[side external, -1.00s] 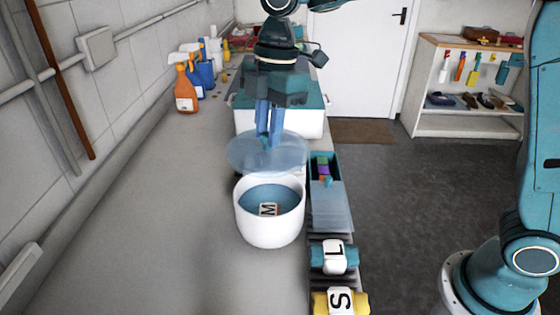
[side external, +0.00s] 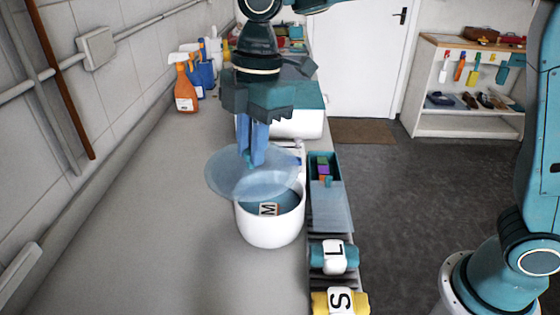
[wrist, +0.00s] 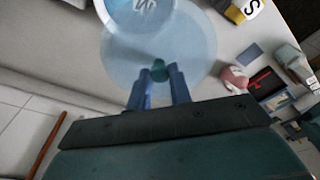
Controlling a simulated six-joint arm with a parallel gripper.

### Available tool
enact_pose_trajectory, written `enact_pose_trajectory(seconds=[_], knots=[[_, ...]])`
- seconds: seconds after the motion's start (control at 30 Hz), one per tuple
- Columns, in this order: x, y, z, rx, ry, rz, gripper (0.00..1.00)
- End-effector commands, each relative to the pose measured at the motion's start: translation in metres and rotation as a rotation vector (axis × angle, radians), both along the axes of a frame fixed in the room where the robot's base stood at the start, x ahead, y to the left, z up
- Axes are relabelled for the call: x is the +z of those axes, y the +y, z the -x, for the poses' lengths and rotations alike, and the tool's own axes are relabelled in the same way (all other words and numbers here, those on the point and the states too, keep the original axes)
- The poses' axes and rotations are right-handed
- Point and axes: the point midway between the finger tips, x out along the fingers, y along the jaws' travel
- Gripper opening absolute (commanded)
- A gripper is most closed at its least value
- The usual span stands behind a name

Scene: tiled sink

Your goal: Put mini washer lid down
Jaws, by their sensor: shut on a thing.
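The mini washer is a white round tub (side external: 270,229) with a blue inside, standing on the counter. A block or bundle marked M (side external: 268,209) lies inside it. The translucent round lid (side external: 222,180) is in the air, above and to the left of the tub, covering part of its opening in the side view. My gripper (side external: 251,163) is shut on the lid's small teal knob, which shows between the blue fingers in the wrist view (wrist: 159,72). The lid also shows in the wrist view (wrist: 120,60), partly in front of the tub (wrist: 140,20).
A teal tray (side external: 332,205) with small coloured blocks is right of the tub. Rolled bundles marked L (side external: 334,257) and S (side external: 340,301) lie nearer. Spray bottles (side external: 185,85) stand at the back left. The counter left of the tub is clear.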

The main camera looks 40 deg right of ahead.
Motion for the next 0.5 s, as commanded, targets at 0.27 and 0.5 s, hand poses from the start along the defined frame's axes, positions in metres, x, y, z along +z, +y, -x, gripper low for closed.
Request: enact_pose_trajectory(seconds=[0.27, 0.5], knots=[[0.006, 0.057, 0.036, 0.009, -0.001, -0.001, 0.00], [0.008, 0.080, 0.055, 0.007, -0.001, -0.002, 0.00]])
